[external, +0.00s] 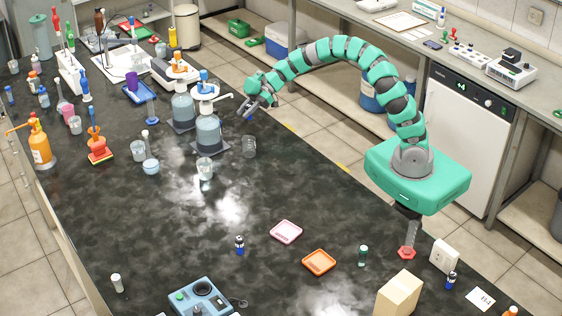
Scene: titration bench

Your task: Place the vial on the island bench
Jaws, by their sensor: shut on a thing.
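My gripper (259,103) is at the end of the green arm, at upper middle, over the far right edge of the dark island bench (165,235). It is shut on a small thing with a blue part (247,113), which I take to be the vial. The fingers hide most of it, and its lower end is too small to make out. It appears held above the bench top, just right of the pump-topped bottles.
Two pump-topped bottles (208,135) and an empty beaker (249,146) stand near my gripper. A pink tray (286,231), an orange tray (318,262) and a cardboard box (398,293) are nearer. The bench's middle left is mostly clear.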

